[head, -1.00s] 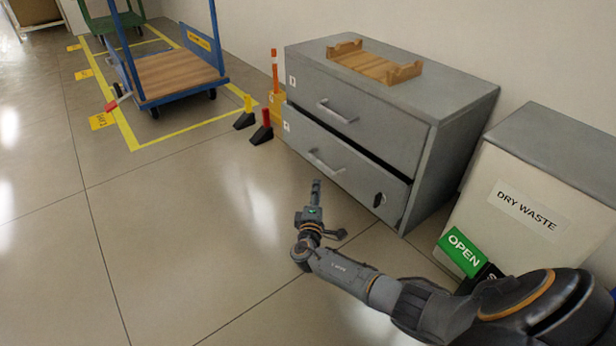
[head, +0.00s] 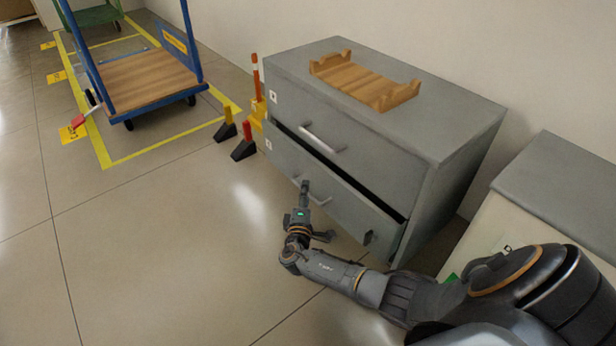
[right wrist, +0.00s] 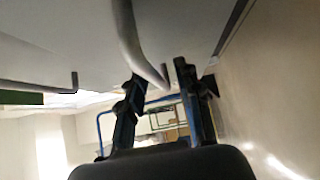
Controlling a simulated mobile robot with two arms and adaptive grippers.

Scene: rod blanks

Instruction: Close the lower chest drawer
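The grey chest (head: 450,135) has two drawers. The lower drawer (head: 335,198) stands partly open, with a dark gap along its top edge. The upper drawer (head: 350,150) looks shut. My right gripper (head: 304,186) is at the lower drawer's handle (head: 320,199), towards its left end. In the right wrist view my right gripper's two fingers (right wrist: 158,78) are apart, and the bent end of a pale bar handle (right wrist: 135,45) shows between them. I cannot tell whether they touch it. My left gripper is not in view.
A wooden rack (head: 365,82) lies on the chest. A grey-topped bin (head: 560,190) stands at the right, partly behind my right arm. Small wedges (head: 243,150) and an orange-white post (head: 256,78) stand left of the chest. A blue cart (head: 150,80) is farther left. Floor in front is clear.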

